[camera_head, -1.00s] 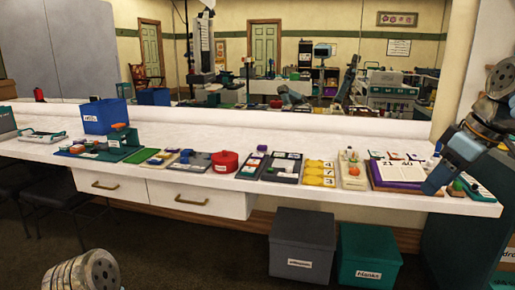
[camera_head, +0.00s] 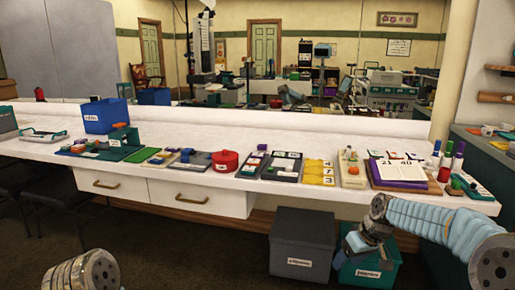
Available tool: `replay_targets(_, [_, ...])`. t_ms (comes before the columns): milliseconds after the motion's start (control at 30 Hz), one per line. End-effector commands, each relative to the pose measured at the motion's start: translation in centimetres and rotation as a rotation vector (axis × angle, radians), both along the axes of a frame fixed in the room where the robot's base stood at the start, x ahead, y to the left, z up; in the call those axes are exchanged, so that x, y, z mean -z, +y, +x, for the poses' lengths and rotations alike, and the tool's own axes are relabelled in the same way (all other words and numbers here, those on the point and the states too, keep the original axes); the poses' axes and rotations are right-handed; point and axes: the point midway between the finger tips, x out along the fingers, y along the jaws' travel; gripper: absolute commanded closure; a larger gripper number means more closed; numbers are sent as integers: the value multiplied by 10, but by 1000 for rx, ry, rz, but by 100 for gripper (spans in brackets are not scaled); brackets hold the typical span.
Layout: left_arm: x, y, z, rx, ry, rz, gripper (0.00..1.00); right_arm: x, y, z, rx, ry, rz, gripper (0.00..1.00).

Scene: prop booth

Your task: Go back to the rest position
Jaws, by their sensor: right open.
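My right arm comes in from the lower right, and its light blue forearm bends down at the wrist. My right gripper (camera_head: 346,256) hangs in front of the white counter (camera_head: 250,127), below its top, and overlaps the teal bin in the picture. It is open, and I see nothing between its fingers. On the left only a grey rounded link of my left arm shows at the bottom edge; my left gripper is out of view.
A grey bin (camera_head: 300,243) and a teal bin (camera_head: 385,272) stand under the counter. On the counter are a blue bin (camera_head: 107,116), a red round pot (camera_head: 225,161), a flip calendar (camera_head: 400,171) and several marker-like upright pieces (camera_head: 447,155). A mirror fills the back.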

Motion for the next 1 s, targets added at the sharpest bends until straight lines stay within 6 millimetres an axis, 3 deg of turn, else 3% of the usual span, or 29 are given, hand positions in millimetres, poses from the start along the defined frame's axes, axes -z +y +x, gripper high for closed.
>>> replay_targets(33, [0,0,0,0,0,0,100,46,17,-9,20,39,18,39])
replay_targets(133, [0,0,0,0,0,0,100,125,50,-34,82,91,54,39])
replay_targets(200, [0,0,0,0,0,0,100,175,72,-62,131,129,79,39])
replay_targets(300, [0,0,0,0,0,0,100,237,101,-117,207,188,109,39])
replay_targets(400, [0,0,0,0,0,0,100,278,124,-177,282,241,132,39])
replay_targets(500, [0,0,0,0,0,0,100,300,138,-229,347,283,146,39])
replay_targets(633, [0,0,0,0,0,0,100,309,147,-271,402,314,154,39])
replay_targets(767, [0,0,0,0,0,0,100,311,149,-285,422,320,157,39])
replay_targets(1000, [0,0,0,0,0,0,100,311,149,-284,423,319,157,39])
